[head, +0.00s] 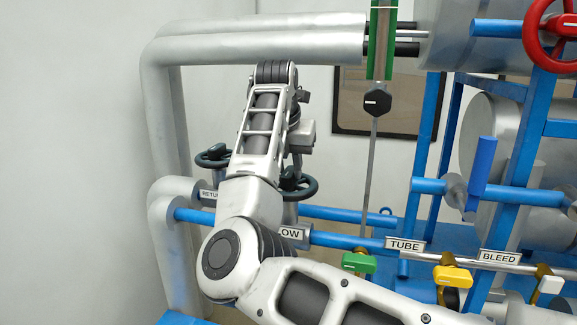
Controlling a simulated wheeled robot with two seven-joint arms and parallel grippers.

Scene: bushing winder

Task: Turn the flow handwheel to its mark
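The flow handwheel (300,188) is a small black wheel above the blue pipe. It stands over a sign (292,233) of which only "OW" shows, the rest hidden by my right arm. My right arm comes in from the lower right, bends, and reaches up in front of the wheel's left side. My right gripper (298,160) hangs at the arm's far end, just above the wheel. Its fingers are small and partly hidden, so I cannot tell whether they touch the rim or are open. I cannot make out the wheel's mark. My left gripper is not in view.
Another black handwheel (213,156) stands left, by the partly hidden "RETU" sign (209,195). Green (359,263) and yellow (452,277) valve handles sit right, near the TUBE (404,245) and BLEED (499,257) signs. A hanging gauge bar (377,105) and blue frame stand behind.

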